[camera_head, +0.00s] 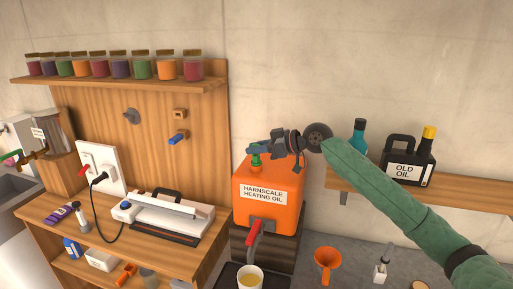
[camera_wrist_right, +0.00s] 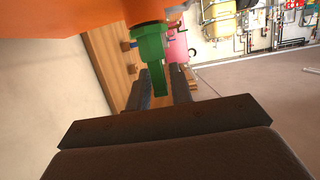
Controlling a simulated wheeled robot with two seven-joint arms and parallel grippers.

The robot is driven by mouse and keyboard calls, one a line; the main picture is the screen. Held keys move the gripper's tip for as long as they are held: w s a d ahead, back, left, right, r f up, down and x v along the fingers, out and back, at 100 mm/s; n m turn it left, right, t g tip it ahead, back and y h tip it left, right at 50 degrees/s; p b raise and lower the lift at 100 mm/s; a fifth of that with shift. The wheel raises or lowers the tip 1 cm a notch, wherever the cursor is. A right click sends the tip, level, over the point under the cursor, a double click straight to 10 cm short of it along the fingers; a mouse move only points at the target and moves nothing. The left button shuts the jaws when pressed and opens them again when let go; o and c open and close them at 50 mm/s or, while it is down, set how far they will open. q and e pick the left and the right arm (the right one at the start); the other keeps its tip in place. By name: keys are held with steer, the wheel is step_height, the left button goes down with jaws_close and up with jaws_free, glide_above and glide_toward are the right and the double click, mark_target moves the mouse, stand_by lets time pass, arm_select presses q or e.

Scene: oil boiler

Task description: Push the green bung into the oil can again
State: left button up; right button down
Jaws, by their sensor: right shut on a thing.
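The orange oil can (camera_head: 268,212), labelled "HARNSCALE HEATING OIL", stands upright on a dark block. The green bung (camera_head: 256,161) is at the can's top, upright over its opening. My right gripper (camera_head: 256,150) reaches in from the right and is shut on the bung's upper part. In the right wrist view the bung (camera_wrist_right: 151,48) meets the orange can (camera_wrist_right: 60,15), and its narrow grip sits between my fingers. I cannot tell how deep the bung sits. My left gripper is not in view.
A red tap (camera_head: 253,236) sticks out of the can's front, above a cup (camera_head: 250,277) of yellow liquid. A black "OLD OIL" bottle (camera_head: 408,172) and a teal bottle (camera_head: 358,135) stand on the right shelf. An orange funnel (camera_head: 327,262) stands on the worktop.

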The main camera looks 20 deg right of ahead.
steer(key=shift+f, duration=0.15)
steer(key=c, duration=1.2)
jaws_free()
steer(key=shift+o, duration=0.2)
steer(key=shift+s+d+b, duration=0.25)
steer(key=shift+d+b, duration=0.15)
steer(key=shift+d, duration=0.05)
steer(key=b+v, duration=0.2)
steer(key=v, duration=0.4)
steer(key=shift+a+b, duration=0.1)
steer(key=shift+b, duration=0.25)
steer(key=shift+s+d+r, duration=0.2)
steer(key=shift+d+r, duration=0.15)
steer(key=shift+d, duration=0.05)
